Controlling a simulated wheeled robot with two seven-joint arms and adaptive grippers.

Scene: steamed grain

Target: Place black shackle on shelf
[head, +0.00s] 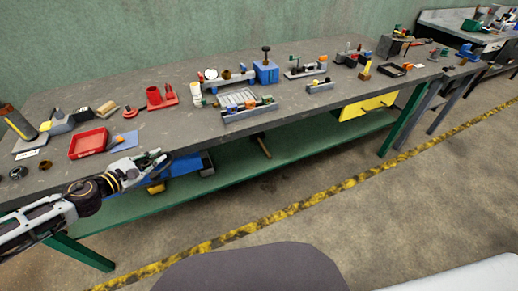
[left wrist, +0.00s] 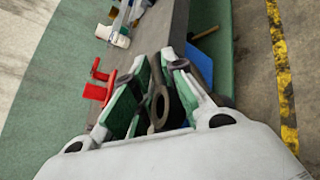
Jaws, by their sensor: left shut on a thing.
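My left gripper (head: 156,162) is at the front edge of the workbench, in front of the green lower shelf (head: 305,143). In the left wrist view its fingers are shut on the black shackle (left wrist: 159,104), a dark ring-shaped piece between the green pads. The shackle is too small to make out in the head view. The green shelf also shows in the left wrist view (left wrist: 220,55), to the right of the bench edge. My right gripper is not in view.
The grey workbench (head: 190,130) holds a red tray (head: 88,143), a red holder (head: 160,96), a blue block (head: 266,71) and several other tools. The shelf's middle has free room.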

